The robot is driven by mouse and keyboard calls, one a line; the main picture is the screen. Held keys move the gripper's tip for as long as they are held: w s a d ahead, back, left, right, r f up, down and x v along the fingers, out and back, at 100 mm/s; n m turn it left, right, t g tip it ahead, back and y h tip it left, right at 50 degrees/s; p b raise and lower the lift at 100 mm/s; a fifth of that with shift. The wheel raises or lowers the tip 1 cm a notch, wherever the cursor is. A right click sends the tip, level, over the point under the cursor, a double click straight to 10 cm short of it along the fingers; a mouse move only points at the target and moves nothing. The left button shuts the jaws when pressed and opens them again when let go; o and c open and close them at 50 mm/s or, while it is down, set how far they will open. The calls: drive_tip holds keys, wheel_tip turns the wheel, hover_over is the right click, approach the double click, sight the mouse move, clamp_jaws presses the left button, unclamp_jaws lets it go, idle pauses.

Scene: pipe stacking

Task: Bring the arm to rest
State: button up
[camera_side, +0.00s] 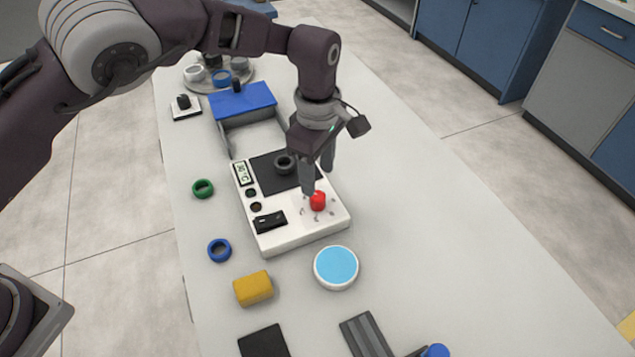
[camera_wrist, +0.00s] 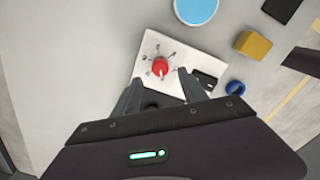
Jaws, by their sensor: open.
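My gripper (camera_side: 318,177) is open, its two fingers apart, above the front part of a white device (camera_side: 290,238). In the wrist view, my gripper (camera_wrist: 165,92) has its fingers spread with nothing seen between them except the device below. A red knob (camera_side: 317,201) on the device sits close by the fingertips in the side view; in the wrist view the red knob (camera_wrist: 160,67) lies just beyond the fingertips. Whether a finger touches it cannot be told. A dark ring (camera_side: 284,164) lies on the device's black plate (camera_side: 268,172).
A green ring (camera_side: 203,188) and a blue ring (camera_side: 219,250) lie left of the device. A yellow block (camera_side: 253,288) and a round blue-topped dish (camera_side: 336,267) stand in front. A blue-topped stand (camera_side: 243,100) is behind. The table's right side (camera_side: 450,240) is clear.

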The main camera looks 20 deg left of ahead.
idle(0.4)
drive_tip(key=s+a+r+m+t+h, duration=0.1)
drive_tip(key=s+a+r+m, duration=0.2)
drive_tip(key=a+r, duration=0.55)
drive_tip(key=s+a+r+m+t+h, duration=0.1)
drive_tip(key=s+a+r+m, duration=0.3)
drive_tip(key=r, duration=0.7)
drive_tip(key=s+a+r+m+t, duration=0.1)
drive_tip(key=s+a+r, duration=0.2)
drive_tip(key=s+a, duration=0.15)
drive_tip(key=s+a+r+m, duration=0.2)
drive_tip(key=s+a, duration=0.1)
drive_tip(key=s, duration=0.2)
drive_tip(key=s+a+f+m+t+y, duration=0.1)
drive_tip(key=s+a+m, duration=0.1)
drive_tip(key=s, duration=0.4)
drive_tip(key=s+a+f+m+t+y, duration=0.1)
drive_tip(key=s+a+m, duration=0.1)
drive_tip(key=s+m, duration=0.2)
drive_tip(key=s, duration=0.3)
drive_tip(key=shift+a+f+t, duration=0.2)
drive_tip(key=shift+f+t, duration=0.1)
drive_tip(key=shift+f, duration=0.1)
